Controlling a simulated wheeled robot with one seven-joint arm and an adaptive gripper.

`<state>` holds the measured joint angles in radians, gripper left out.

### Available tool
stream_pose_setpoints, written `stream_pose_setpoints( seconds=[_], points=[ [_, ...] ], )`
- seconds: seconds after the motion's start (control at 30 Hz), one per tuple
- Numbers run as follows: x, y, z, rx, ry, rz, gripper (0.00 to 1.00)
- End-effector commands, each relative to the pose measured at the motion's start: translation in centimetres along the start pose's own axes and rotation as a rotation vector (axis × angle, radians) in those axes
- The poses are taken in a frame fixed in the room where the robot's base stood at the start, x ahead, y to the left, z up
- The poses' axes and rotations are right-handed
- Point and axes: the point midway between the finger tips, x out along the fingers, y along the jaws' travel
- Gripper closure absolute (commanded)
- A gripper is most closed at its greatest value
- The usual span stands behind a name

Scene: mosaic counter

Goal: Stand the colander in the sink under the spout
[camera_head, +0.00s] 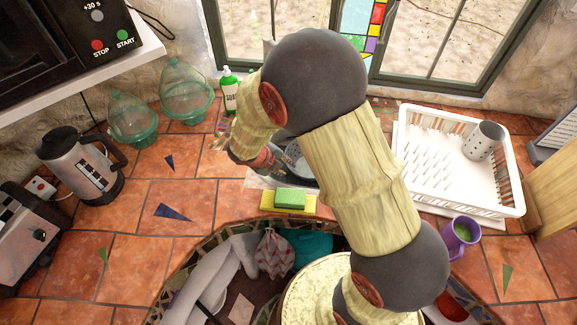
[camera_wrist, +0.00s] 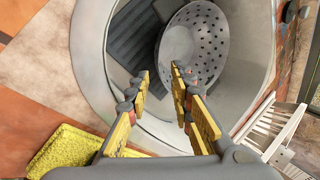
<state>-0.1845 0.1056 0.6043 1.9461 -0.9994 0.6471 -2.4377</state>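The grey metal colander (camera_wrist: 197,42), with round holes, is inside the round grey sink (camera_wrist: 92,62) in the wrist view. It looks tilted, with its open side partly toward the camera. A dark ribbed mat (camera_wrist: 135,42) lies on the sink floor left of it. My gripper (camera_wrist: 161,80) is over the sink with its fingertips apart, at the colander's near left edge. The right fingertip overlaps the colander's rim in the picture; I cannot tell whether it touches. In the head view my arm hides most of the sink and gripper. I cannot make out the spout.
A green sponge (camera_head: 290,198) lies on a yellow cloth (camera_head: 270,202) at the front of the sink. A white dish rack (camera_head: 430,190) stands right, with a purple mug (camera_head: 459,236) before it. A soap bottle (camera_head: 229,92) stands behind left.

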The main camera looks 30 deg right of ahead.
Motion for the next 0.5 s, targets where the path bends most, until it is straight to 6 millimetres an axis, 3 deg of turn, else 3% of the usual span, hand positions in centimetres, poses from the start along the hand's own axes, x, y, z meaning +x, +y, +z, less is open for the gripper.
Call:
stream_pose_setpoints(
  seconds=[0.13,0.23,0.5],
  points=[
    [-1.4,-0.5,-0.1,0.068,-0.003,0.003,0.77],
    [-3.5,-1.9,-0.6,0.265,-0.01,0.013,0.77],
    [-12.7,-6.5,-4.5,1.224,-0.007,0.113,0.77]
  ],
)
